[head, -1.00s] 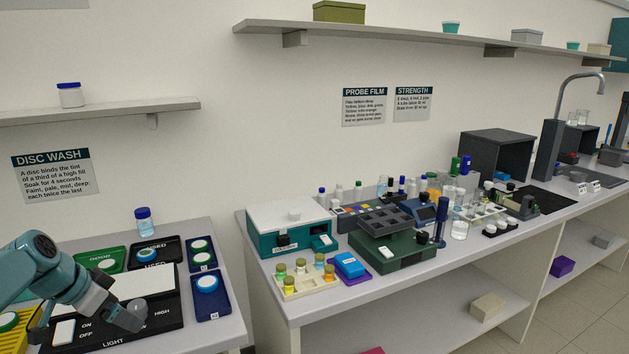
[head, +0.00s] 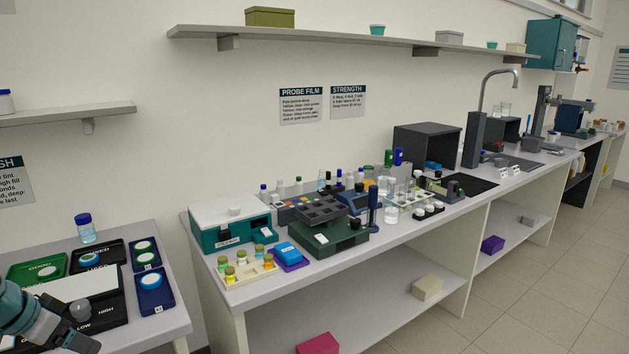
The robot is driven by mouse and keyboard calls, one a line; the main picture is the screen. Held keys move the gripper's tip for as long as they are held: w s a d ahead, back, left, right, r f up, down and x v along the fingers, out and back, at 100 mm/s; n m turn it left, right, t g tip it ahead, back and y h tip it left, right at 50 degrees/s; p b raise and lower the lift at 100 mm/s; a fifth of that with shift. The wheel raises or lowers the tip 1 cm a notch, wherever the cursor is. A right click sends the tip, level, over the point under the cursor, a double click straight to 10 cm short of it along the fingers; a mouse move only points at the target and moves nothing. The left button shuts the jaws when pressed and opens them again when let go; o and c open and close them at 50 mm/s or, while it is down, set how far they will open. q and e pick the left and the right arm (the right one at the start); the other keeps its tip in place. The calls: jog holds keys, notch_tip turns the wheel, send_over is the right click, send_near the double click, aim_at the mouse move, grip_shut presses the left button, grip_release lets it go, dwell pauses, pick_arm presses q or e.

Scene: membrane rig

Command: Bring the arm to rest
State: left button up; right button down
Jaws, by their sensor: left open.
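My left gripper (head: 84,342) is at the lower left of the head view, low over the front of the black light panel (head: 110,313). Its teal and grey arm comes in from the left edge. The jaws are open, and I see nothing held between them. A grey knob (head: 80,309) on the panel stands just beyond the gripper. My right gripper is not in view.
A gap separates this table from the long bench (head: 330,262), crowded with equipment.

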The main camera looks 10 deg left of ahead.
pick_arm(q)
jog(key=d+f+n+g+h, duration=0.1)
jog(key=d+f, duration=0.9)
jog(key=f, duration=0.3)
jog(key=d+f+n+g, duration=0.2)
jog(key=d+f, duration=0.8)
jog(key=f, duration=0.3)
jog(key=s+d+f, duration=0.3)
jog(key=s+d, duration=0.3)
jog(key=s+d+f+n+g, duration=0.1)
jog(key=s+d+f, duration=0.2)
jog(key=s+d, duration=0.3)
jog(key=s+d+f+g+h, duration=0.1)
jog(key=s+d+f, duration=0.3)
jog(key=s+d, duration=0.2)
jog(key=shift+s+n, duration=0.4)
jog(key=shift+s, duration=0.25)
